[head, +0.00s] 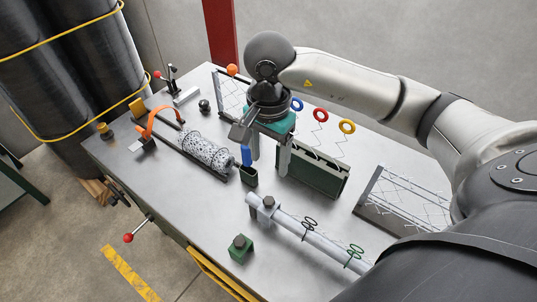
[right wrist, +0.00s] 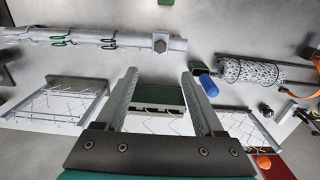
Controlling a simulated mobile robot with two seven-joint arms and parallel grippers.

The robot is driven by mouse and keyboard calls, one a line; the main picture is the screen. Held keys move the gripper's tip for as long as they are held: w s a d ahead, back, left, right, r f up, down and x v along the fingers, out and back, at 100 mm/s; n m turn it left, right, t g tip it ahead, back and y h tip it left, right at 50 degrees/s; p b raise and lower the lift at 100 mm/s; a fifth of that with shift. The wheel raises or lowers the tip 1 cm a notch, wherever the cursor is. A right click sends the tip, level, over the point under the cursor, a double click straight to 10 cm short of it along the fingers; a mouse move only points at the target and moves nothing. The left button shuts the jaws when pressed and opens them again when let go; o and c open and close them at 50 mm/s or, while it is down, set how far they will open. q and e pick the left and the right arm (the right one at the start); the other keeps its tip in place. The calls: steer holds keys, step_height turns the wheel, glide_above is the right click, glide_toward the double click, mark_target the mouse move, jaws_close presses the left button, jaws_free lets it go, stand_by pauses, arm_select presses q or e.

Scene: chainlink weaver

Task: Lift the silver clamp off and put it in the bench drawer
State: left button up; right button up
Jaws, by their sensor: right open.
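The silver clamp appears to be the grey block with a dark bolt head (head: 268,203) on the left end of a pale pipe (head: 295,228). The clamp also shows in the right wrist view (right wrist: 160,44), around the pipe's end. My right gripper (head: 270,162) is open and empty, pointing down above the bench beside a dark green slotted box (head: 312,175). In the right wrist view its fingers (right wrist: 158,84) stand on either side of that box, short of the clamp. A yellow-edged part at the bench front (head: 222,277) may be the drawer; its inside is hidden. My left gripper is out of view.
Green and black wire hooks hang on the pipe. A blue-handled tool in a green holder (head: 248,172) stands left of my right gripper. A speckled roller (head: 205,153), wire racks and a small green block (head: 240,249) occupy the bench (head: 180,205). Bare bench lies left of the pipe.

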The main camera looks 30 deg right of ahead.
steer(key=b, duration=0.5)
glide_above(269, 200)
step_height(269, 200, down, 5)
steer(key=shift+s+f+b, duration=0.1)
steer(key=shift+f+b, duration=0.35)
steer(key=shift+f, duration=0.3)
steer(key=shift+f+b, duration=0.3)
steer(key=shift+f, duration=0.2)
step_height(269, 200, down, 7)
steer(key=b, duration=0.5)
steer(key=shift+f+b, duration=0.1)
steer(key=shift+b, duration=0.25)
steer(key=shift+f+b, duration=0.55)
steer(key=shift+b, duration=0.05)
jaws_close()
